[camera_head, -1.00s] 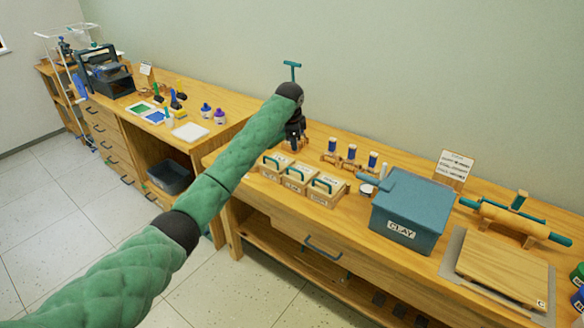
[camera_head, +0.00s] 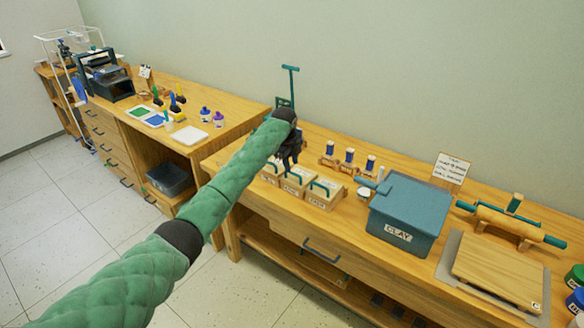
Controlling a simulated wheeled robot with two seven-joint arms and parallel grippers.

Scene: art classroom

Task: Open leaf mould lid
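Three small wooden mould boxes with teal lid handles stand in a row near the front of the workbench: a left box (camera_head: 268,177), a middle box (camera_head: 295,186) and a right box (camera_head: 322,196). Their labels are too small to read, so I cannot tell which is the leaf mould. All lids look closed. My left gripper (camera_head: 287,162) points down at the back of the left and middle boxes and partly hides them. Its dark fingers are too small to tell open from shut, or whether they touch a handle. My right gripper is out of view.
Several blue-topped stampers (camera_head: 349,157) stand behind the boxes. A teal clay bin (camera_head: 408,212) stands to their right, then a rolling pin (camera_head: 512,222) and a wooden board (camera_head: 497,270). A teal T-handled tool (camera_head: 289,88) rises behind my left wrist.

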